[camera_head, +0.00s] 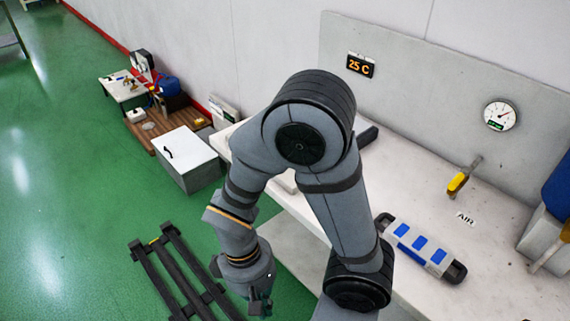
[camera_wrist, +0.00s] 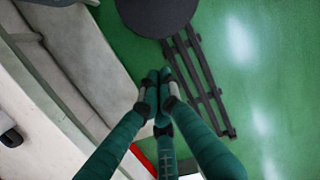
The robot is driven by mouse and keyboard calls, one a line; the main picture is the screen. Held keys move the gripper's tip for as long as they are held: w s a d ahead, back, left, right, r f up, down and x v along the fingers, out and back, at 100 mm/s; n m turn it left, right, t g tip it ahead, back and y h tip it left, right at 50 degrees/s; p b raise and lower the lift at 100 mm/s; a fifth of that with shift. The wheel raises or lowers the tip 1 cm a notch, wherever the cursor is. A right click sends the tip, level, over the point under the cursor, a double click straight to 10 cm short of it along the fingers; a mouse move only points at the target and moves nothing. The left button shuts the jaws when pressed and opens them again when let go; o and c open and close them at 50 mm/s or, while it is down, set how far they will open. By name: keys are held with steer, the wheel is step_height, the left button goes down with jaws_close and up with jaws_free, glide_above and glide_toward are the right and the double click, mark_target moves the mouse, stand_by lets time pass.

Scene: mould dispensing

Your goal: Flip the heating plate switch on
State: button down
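I cannot make out the heating plate switch in either view. An orange "25 C" display (camera_head: 360,66) is on the grey back panel above the white bench. A dark object (camera_head: 367,136) lies on the bench below the display, partly hidden by my arm; I cannot tell if it belongs to the heating plate. My gripper (camera_head: 262,301) hangs low, left of the bench, over the green floor. In the wrist view its teal fingers (camera_wrist: 159,82) converge, with the tips together and nothing seen between them.
The white bench (camera_head: 480,262) holds a grey case with blue panels (camera_head: 421,246) and a yellow-handled tool (camera_head: 459,183). A round gauge (camera_head: 500,115) is on the panel. A dark slatted rack (camera_head: 180,270) lies on the floor near my gripper. A white-topped box (camera_head: 187,150) stands left.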

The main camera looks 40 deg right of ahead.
steer(key=w+d+r+n+t+h+p, duration=0.1)
steer(key=w+d+r+n+p, duration=0.3)
steer(key=w, duration=0.5)
steer(key=w+d+r+n+t+h+p, duration=0.1)
steer(key=w+d+r+n+p, duration=0.25)
steer(key=w, duration=0.55)
steer(key=w+d+r+n+t+h+p, duration=0.1)
steer(key=w+d+n+h+p, duration=0.15)
steer(key=w+d+p, duration=0.4)
steer(key=w+d+r+n+p, duration=0.2)
steer(key=w+d+n, duration=0.1)
steer(key=d, duration=0.4)
steer(key=w+d+r+n+t+h+p, duration=0.1)
steer(key=w+d+r+n+p, duration=0.1)
steer(key=d, duration=0.5)
steer(key=w+d+r+n+h+p, duration=0.1)
steer(key=w+d+r+n+p, duration=0.1)
steer(key=w+d+n+p, duration=0.2)
steer(key=w+d+n, duration=0.1)
steer(key=d+n, duration=0.1)
steer(key=d, duration=0.1)
steer(key=shift+w+d+n, duration=0.2)
steer(key=shift+w+n, duration=0.15)
steer(key=shift+n, duration=0.05)
steer(key=shift+f+h, duration=0.2)
steer(key=shift+h, duration=0.05)
